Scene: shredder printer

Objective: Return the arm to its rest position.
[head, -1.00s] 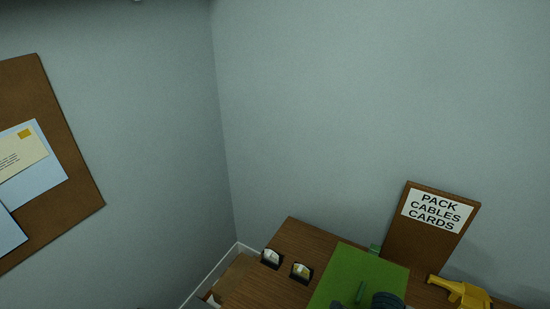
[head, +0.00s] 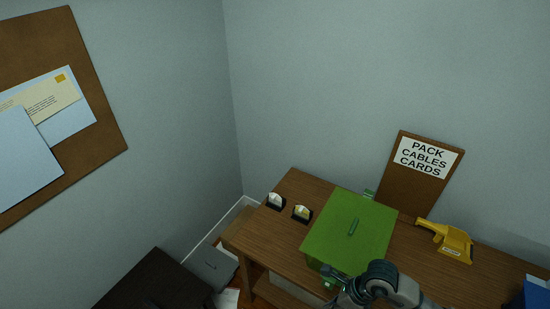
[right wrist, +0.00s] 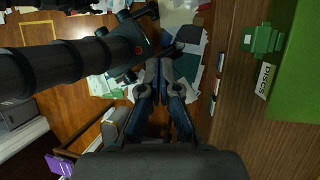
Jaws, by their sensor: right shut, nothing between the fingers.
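My right gripper (right wrist: 165,68) is shut and empty in the right wrist view, with its two fingers side by side. It is off to the left of the desk edge, over the cluttered floor. In the head view one of my arms (head: 388,280) shows at the bottom, in front of the green box; its fingertips are not clear there. In the right wrist view a dark jointed part of mine comes in from the left and ends in spread prongs; I cannot tell for sure that it is my left gripper.
The wooden desk (head: 284,238) carries a green lidded box (head: 340,245), two small card holders, a yellow tool (head: 448,240) and a sign board (head: 407,207). A blue item (head: 538,293) stands at the right. A dark table (head: 155,285) and papers lie lower left.

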